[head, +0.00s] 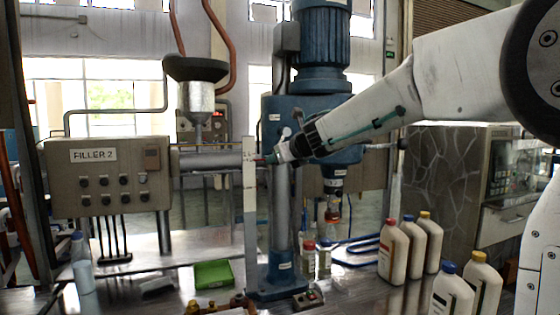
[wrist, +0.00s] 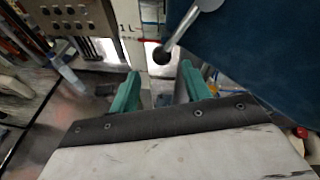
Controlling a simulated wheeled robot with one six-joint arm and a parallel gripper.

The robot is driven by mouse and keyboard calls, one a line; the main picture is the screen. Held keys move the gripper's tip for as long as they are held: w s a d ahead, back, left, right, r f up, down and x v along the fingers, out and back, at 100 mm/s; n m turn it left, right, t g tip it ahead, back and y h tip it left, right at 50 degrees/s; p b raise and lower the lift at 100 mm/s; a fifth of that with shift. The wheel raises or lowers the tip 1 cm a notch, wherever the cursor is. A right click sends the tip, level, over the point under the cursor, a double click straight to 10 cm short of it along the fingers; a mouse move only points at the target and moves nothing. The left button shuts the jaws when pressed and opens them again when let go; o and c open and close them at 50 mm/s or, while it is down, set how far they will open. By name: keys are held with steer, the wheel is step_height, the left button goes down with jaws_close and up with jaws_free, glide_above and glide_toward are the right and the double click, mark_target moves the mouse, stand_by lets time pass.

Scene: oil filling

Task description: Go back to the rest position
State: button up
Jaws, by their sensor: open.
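My gripper (wrist: 158,92) has two green fingers, spread apart with nothing between them in the wrist view. In the head view my white arm reaches in from the upper right, and my gripper (head: 270,158) is at the pale upright post (head: 249,200), close to the blue filling machine (head: 322,100). Whether it touches the post cannot be told. A lever with a dark ball knob (wrist: 162,55) shows just beyond the fingertips in the wrist view.
The grey control box (head: 108,178) marked "FILLER 2" stands on the left. Several white bottles (head: 394,252) with coloured caps stand at the right of the metal table (head: 130,295).

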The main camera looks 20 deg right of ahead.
steer(key=shift+s+d+r, duration=0.1)
steer(key=shift+s+d, duration=0.1)
steer(key=shift+s, duration=0.25)
steer(key=shift+d, duration=0.1)
